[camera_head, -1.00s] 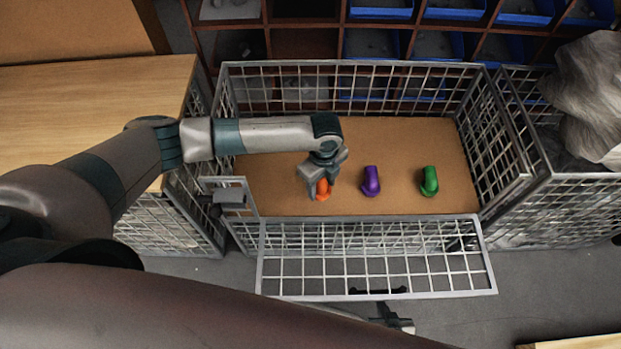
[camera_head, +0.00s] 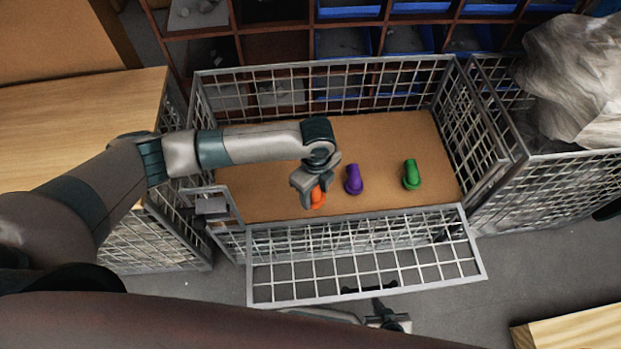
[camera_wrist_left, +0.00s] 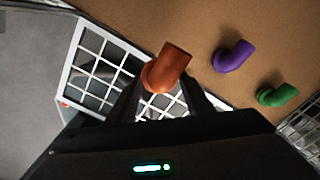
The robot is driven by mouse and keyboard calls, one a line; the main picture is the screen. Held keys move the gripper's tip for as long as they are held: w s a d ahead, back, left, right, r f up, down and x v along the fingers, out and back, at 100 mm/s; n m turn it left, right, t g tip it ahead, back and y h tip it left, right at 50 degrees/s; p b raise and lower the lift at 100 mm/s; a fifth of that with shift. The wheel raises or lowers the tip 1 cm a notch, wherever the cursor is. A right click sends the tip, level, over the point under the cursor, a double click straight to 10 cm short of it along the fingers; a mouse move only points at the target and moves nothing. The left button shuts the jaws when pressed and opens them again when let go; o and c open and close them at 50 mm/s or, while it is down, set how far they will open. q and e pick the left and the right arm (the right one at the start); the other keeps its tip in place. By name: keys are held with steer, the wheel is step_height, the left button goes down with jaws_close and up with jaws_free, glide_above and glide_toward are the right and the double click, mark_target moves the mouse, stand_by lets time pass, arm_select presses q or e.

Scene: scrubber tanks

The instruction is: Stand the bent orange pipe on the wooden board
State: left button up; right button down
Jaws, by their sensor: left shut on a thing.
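The bent orange pipe (camera_head: 318,197) is between the fingers of my left gripper (camera_head: 309,188), over the front left part of the brown cage floor (camera_head: 270,190). In the left wrist view the orange pipe (camera_wrist_left: 167,68) shows its bend, with the fingers (camera_wrist_left: 163,98) on both sides of it. It looks lifted, though its height is hard to judge. A light wooden surface (camera_head: 570,330) shows at the lower right corner, and another wooden top (camera_head: 70,115) at the left; I cannot tell which is the board. My right gripper (camera_head: 388,316) is low, partly hidden by the mesh flap.
A purple bent pipe (camera_head: 353,180) and a green one (camera_head: 411,174) stand on the cage floor, right of the orange one. Mesh walls (camera_head: 325,85) surround it, with the front flap (camera_head: 365,270) folded outward. A second cage (camera_head: 560,180) at right holds a grey wrapped bulk (camera_head: 575,80).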

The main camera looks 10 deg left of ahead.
arm_select(q)
steer(key=shift+w+a+r+n, duration=0.15)
steer(key=shift+a+r+n, duration=0.1)
steer(key=shift+r+n, duration=0.15)
steer(key=s+a+r+n, duration=0.1)
steer(key=a+r+n, duration=0.3)
steer(key=r+n, duration=0.4)
steer(key=s+a+r+n, duration=0.2)
steer(key=a+r+n, duration=0.3)
steer(key=r+n, duration=0.3)
steer(key=s+a+r+n, duration=0.1)
steer(key=a+r+n, duration=0.3)
steer(key=r+n, duration=0.4)
step_height(320, 180, up, 2)
steer(key=shift+s+a+r, duration=0.1)
steer(key=shift+s+a, duration=0.05)
steer(key=shift+s, duration=0.15)
steer(key=shift+a, duration=0.1)
